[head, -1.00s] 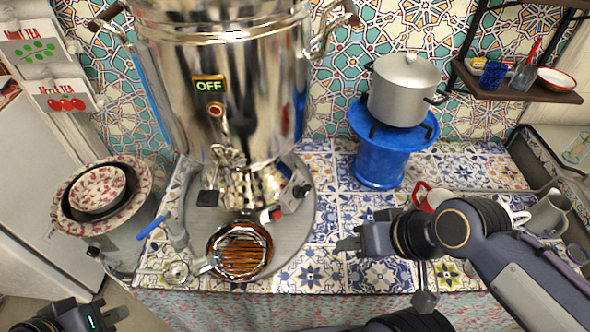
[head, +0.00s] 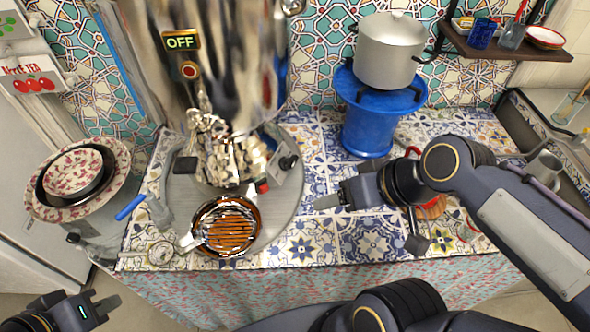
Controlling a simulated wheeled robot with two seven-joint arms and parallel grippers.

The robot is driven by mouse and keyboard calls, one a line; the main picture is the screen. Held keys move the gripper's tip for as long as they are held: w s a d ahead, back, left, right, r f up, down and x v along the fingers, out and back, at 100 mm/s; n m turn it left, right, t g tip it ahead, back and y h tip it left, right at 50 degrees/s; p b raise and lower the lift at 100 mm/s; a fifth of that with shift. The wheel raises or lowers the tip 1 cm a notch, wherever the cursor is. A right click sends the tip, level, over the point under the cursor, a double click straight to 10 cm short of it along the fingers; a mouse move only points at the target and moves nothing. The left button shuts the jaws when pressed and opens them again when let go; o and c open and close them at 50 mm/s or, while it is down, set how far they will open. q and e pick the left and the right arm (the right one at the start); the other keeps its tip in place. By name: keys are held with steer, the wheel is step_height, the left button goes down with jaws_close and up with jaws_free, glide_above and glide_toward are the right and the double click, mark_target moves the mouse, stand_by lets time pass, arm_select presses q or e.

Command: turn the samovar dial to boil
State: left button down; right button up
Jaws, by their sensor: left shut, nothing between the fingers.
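The shiny metal samovar (head: 228,95) stands at the upper left of the counter in the head view; its top is cut off. A lit sign on its front reads OFF (head: 181,40), with a round red button (head: 189,70) below it. A small dark knob (head: 288,162) shows at its base, right of the spout area; I cannot tell whether it is the dial. My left gripper (head: 108,305) is shut and empty at the lower left, well away from the samovar. My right gripper (head: 332,192) is over the counter, right of the samovar, apart from it; its jaw opening is unclear.
A brown grated drip bowl (head: 229,228) sits in front of the samovar. Patterned bowls (head: 75,172) are stacked at left. A pot (head: 390,50) stands on a blue stand (head: 368,130). A red-handled cup (head: 412,151) is partly behind my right arm. A shelf (head: 500,47) hangs at upper right.

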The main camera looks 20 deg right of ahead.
steer(key=w+d+f+n+t+y+b, duration=0.25)
steer(key=w+f+n+b, duration=0.25)
steer(key=w+f+b, duration=0.95)
steer(key=n+t+y+b, duration=0.1)
steer(key=n+y+b, duration=0.25)
steer(key=b, duration=1.15)
glide_toward(294, 160)
steer(key=a+h, duration=0.1)
steer(key=a, duration=0.1)
steer(key=shift+n, duration=0.45)
steer(key=x, duration=0.8)
steer(key=shift+w+d, duration=0.3)
steer(key=shift+d, duration=0.05)
steer(key=c, duration=1)
